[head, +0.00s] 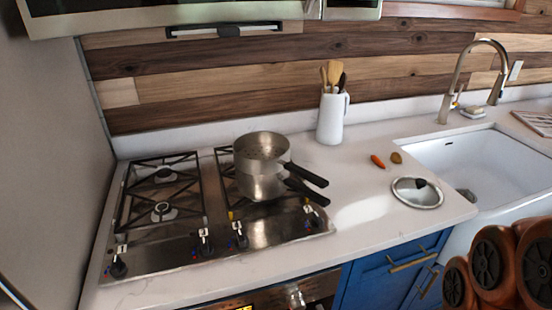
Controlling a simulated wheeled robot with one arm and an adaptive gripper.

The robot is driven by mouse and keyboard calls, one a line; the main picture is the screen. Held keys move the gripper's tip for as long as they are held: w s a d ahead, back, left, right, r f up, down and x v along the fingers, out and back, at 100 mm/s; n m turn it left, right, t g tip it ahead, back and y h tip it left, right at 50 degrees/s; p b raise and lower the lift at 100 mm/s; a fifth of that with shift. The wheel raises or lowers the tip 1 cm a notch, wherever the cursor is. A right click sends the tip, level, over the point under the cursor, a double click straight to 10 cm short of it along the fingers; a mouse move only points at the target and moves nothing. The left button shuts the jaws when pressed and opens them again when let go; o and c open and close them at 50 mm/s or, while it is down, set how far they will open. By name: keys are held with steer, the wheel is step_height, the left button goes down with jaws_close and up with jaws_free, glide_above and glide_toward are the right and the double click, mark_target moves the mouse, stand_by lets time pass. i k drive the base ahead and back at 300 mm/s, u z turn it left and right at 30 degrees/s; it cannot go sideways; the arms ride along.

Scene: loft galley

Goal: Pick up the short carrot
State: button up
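The short carrot (377,161) is a small orange piece lying on the white countertop (345,180). It is right of the white utensil jug and left of the sink. A small brownish, rounded item (396,158) lies close to its right. My gripper is not in the head view, so its state and its distance from the carrot do not show.
A round metal lid with a dark knob (417,192) lies in front of the carrot. Behind stands the white jug (332,118) with utensils. Stacked pots (262,165) sit on the stove (160,225), handles pointing right. The sink (470,160) and tall faucet (462,75) are at right.

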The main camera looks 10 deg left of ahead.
mark_target(374, 159)
steer(key=z, duration=0.75)
steer(key=i, duration=1.1)
steer(key=u, duration=2.35)
